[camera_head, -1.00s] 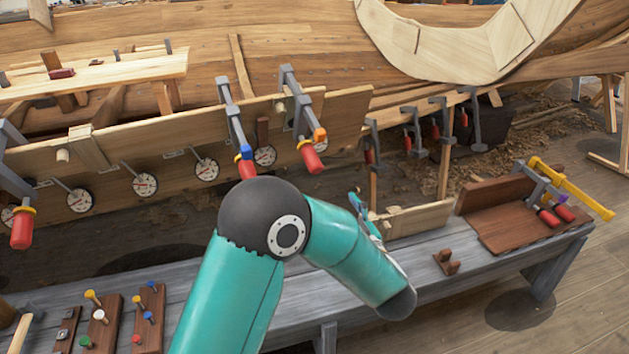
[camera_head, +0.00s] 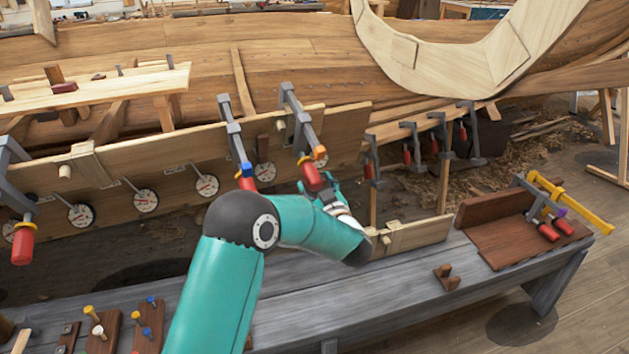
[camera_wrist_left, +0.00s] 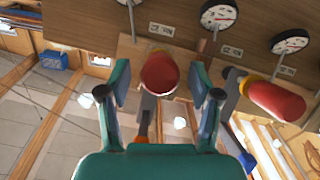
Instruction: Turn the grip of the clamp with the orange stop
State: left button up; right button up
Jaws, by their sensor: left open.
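The clamp with the orange stop (camera_head: 320,152) hangs on the plank along the hull. Its red grip (camera_head: 311,177) points down toward the bench. My left gripper (camera_head: 322,187) is at this grip. In the left wrist view the red grip (camera_wrist_left: 160,72) lies between the two open fingers (camera_wrist_left: 160,85), with a gap visible on both sides. The orange stop (camera_wrist_left: 142,138) shows there beyond the grip, close to the palm. My right gripper is in neither view.
A clamp with a blue stop (camera_head: 246,170) hangs just left. Dial gauges (camera_head: 206,185) line the plank. Below runs a grey bench (camera_head: 420,290) with a brown board (camera_head: 525,240) at its right. Several clamps (camera_head: 440,135) hang to the right.

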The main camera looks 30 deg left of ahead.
pick_arm(q)
jog(key=shift+w+a, duration=0.4)
jog(key=shift+a, duration=0.15)
jog(key=c, duration=1.1)
jog(key=shift+c, duration=0.2)
jog(key=shift+r+m+g+y+p, duration=0.15)
jog(key=shift+m+g+y+p, duration=0.25)
jog(key=shift+m+g+p, duration=0.75)
jog(key=shift+m+g+y+p, duration=0.25)
jog(key=shift+m+y+p, duration=0.25)
jog(key=shift+p, duration=0.6)
